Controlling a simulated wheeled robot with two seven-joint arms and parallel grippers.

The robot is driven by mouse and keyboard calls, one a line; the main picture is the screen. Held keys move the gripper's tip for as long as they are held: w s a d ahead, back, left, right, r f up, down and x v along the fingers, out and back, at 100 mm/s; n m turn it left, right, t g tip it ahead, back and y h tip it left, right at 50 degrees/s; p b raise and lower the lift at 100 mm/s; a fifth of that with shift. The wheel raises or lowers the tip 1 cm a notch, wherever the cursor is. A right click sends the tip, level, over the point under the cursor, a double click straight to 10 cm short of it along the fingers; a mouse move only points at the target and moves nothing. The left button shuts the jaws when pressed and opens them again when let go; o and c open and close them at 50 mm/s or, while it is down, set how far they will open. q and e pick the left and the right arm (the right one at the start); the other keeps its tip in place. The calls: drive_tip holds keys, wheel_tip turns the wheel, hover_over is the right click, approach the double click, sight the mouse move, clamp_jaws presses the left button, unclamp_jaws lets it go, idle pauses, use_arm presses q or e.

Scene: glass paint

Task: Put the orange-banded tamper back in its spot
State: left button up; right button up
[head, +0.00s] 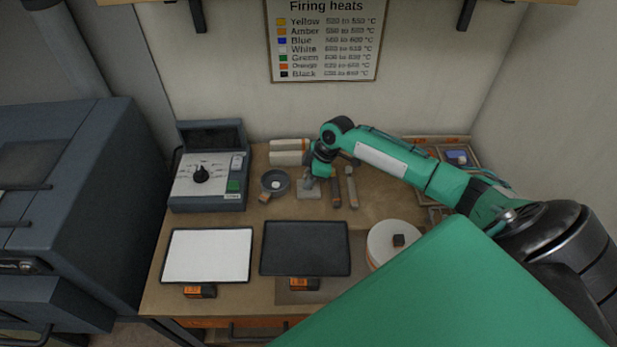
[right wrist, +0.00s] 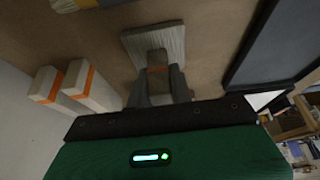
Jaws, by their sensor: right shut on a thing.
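In the right wrist view, my right gripper (right wrist: 158,85) is shut on the handle of a tamper (right wrist: 150,42) with a flat pale grey base. A brownish-orange band shows on its handle between the fingers. In the head view, the gripper (head: 311,178) is at the back middle of the table, with the tamper's base (head: 308,192) below it. I cannot tell whether the base touches the table. No marked spot for the tamper can be made out. My left gripper is not in view.
A white panel (head: 207,256) and a black panel (head: 305,262) lie in front. A control box (head: 207,195) stands left.

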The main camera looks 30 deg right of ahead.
drive_tip(key=o, duration=1)
